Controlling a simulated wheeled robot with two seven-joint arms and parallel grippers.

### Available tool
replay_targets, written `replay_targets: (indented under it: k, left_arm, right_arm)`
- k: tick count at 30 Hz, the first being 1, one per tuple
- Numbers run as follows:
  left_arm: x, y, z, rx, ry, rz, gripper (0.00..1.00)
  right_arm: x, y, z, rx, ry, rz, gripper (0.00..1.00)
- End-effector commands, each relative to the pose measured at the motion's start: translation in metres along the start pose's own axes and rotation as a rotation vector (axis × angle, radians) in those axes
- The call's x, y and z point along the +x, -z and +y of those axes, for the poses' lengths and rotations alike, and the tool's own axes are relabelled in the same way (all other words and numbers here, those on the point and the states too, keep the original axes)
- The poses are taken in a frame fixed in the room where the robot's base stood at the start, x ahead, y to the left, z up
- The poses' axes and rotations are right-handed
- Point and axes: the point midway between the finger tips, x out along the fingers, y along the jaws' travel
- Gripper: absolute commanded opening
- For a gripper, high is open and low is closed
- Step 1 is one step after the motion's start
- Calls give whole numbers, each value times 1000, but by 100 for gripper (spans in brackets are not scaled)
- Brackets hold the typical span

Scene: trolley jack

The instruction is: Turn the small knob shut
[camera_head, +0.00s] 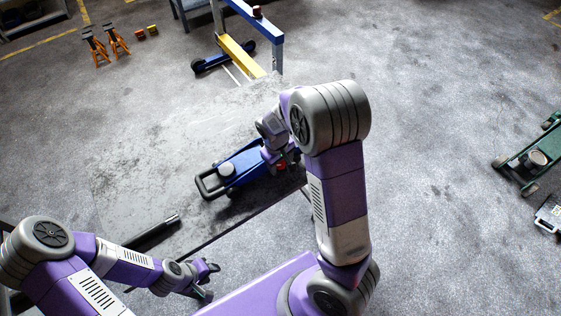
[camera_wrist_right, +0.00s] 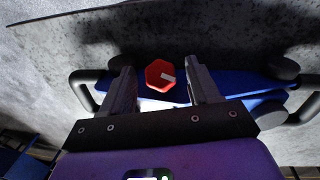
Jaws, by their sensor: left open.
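The blue trolley jack (camera_head: 240,168) lies on a worn grey worktop. Its small red knob (camera_wrist_right: 160,75) is faceted with a pale mark and shows in the right wrist view. A bit of red shows beside my right gripper in the head view (camera_head: 281,167). My right gripper (camera_wrist_right: 161,84) is open, with one finger on each side of the knob and a gap on both sides. Its own arm partly hides it in the head view. My left gripper (camera_head: 211,268) is open and empty, near the worktop's front edge, away from the jack.
A dark bar (camera_head: 152,233) lies on the worktop (camera_head: 130,185) at the front left. A blue and yellow hoist (camera_head: 240,55) stands behind. Orange stands (camera_head: 105,43) are at the back left, and a green jack (camera_head: 535,158) is on the floor at the right.

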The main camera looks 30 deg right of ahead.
Motion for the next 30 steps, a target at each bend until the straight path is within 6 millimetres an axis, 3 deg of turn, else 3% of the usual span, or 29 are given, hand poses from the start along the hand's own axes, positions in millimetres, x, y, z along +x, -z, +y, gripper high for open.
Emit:
replay_targets:
  k: [2,10,20,30]
  left_arm:
    - [0,0,0,0,0,0,43]
    - [0,0,0,0,0,0,43]
    - [0,0,0,0,0,0,43]
    - [4,0,-1,0,0,0,43]
  right_arm:
    - [0,0,0,0,0,0,48]
    - [0,0,0,0,0,0,7]
    - [0,0,1,37,33,0,6]
    - [1,-1,5,207,199,0,6]
